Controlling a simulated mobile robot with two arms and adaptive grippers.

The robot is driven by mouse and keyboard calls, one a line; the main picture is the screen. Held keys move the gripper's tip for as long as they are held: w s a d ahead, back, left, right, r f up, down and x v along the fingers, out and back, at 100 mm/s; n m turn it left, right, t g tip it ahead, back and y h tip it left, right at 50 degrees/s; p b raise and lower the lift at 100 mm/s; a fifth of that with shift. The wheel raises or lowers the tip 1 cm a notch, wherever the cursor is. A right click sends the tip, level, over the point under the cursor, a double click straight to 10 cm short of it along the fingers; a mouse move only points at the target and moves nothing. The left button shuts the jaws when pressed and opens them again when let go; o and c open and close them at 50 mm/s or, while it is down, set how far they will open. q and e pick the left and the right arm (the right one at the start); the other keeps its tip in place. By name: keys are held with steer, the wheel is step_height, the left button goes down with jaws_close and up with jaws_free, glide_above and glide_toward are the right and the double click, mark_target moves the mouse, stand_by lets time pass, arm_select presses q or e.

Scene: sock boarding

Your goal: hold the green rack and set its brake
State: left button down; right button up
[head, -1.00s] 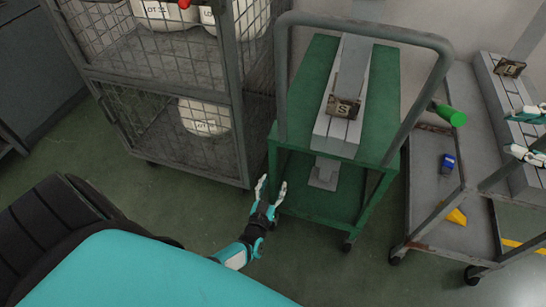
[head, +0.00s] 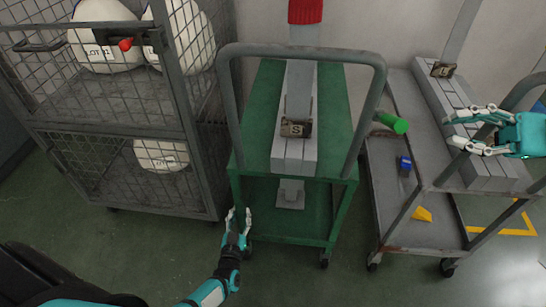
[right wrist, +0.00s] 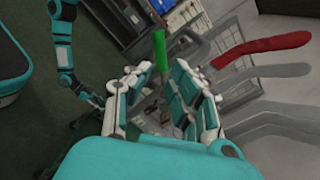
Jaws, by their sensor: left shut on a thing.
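The green rack (head: 330,95) stands in the middle of the head view, with a grey hoop handle (head: 300,48) and a board block labelled S (head: 293,150) on top. A lever with a green grip (head: 390,122) sticks out to the right beside the hoop; it also shows in the right wrist view (right wrist: 160,50). My left gripper (head: 238,213) is shut on the rack's front left post, low down; the exact contact is small to see. My right gripper (head: 452,130) is open and empty above the grey cart, right of the green grip. Its fingers (right wrist: 155,78) are spread in the wrist view.
A wire cage (head: 185,100) with white bags (head: 105,35) and a red-tipped lever (head: 125,44) stands close on the left. A grey cart (head: 395,200) holding blocks, a blue item (head: 404,166) and a yellow wedge (head: 422,214) stands on the right. Floor in front is clear.

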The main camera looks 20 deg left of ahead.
jaws_close()
steer(key=n+t+y, duration=0.1)
steer(key=n+y, duration=0.1)
steer(key=n, duration=0.4)
steer(key=n+t+y, duration=0.2)
steer(key=n, duration=0.4)
steer(key=w+r+n+t+y, duration=0.1)
steer(key=n+t, duration=0.1)
steer(key=n, duration=0.4)
steer(key=shift+w+d+n+y, duration=0.1)
steer(key=shift+d+n+y, duration=0.2)
steer(key=shift+y, duration=0.1)
